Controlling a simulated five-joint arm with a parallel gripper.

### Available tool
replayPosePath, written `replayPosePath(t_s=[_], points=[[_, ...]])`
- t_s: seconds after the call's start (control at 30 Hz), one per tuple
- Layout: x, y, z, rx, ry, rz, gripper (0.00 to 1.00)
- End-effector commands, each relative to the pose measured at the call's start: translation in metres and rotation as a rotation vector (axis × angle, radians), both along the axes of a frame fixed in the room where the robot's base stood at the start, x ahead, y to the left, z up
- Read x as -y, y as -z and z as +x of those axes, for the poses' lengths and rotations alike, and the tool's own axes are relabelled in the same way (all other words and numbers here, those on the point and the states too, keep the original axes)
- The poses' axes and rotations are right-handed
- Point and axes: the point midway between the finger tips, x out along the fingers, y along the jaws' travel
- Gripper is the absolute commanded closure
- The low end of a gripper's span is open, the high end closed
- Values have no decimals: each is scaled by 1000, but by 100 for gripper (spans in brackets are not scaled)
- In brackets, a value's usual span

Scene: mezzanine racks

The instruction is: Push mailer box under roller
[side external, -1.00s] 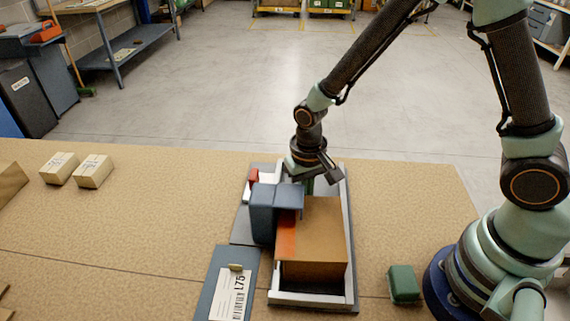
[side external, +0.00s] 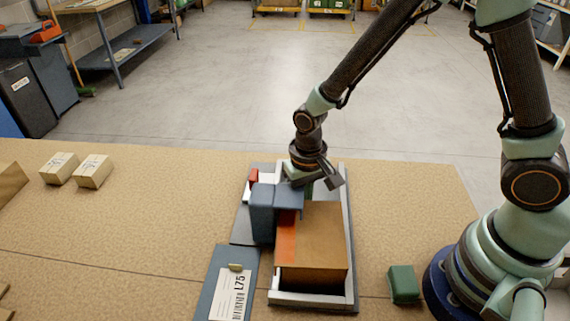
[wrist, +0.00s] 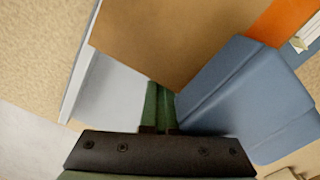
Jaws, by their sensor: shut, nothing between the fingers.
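The mailer box (side external: 322,235), brown with an orange strip along its left side, lies in a light-walled channel (side external: 351,240). A blue-grey housing (side external: 263,212) stands left of the channel, and its arm overhangs the far end of the orange strip. I see no distinct roller; one under the housing would be hidden. My gripper (side external: 309,190) is low in the channel at the box's far end. In the wrist view, its green fingers (wrist: 159,88) are together and empty, their tips at the edge of the brown box (wrist: 170,35), beside the blue housing (wrist: 245,100).
A labelled blue-grey plate (side external: 232,285) lies at front left of the channel. A small red part (side external: 253,175) is behind the housing. A green block (side external: 404,284) sits to the right, near my base. Two small cartons (side external: 76,170) stand far left; the tabletop between is clear.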

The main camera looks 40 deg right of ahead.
Motion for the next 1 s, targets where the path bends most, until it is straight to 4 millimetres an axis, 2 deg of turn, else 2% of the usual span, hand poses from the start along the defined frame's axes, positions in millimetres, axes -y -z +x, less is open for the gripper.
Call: replayPosePath(t_s=[0.53,1.0], points=[[-2,1,-4,-10,-8,-3,100],[3,0,1,-7,-4,-2,100]])
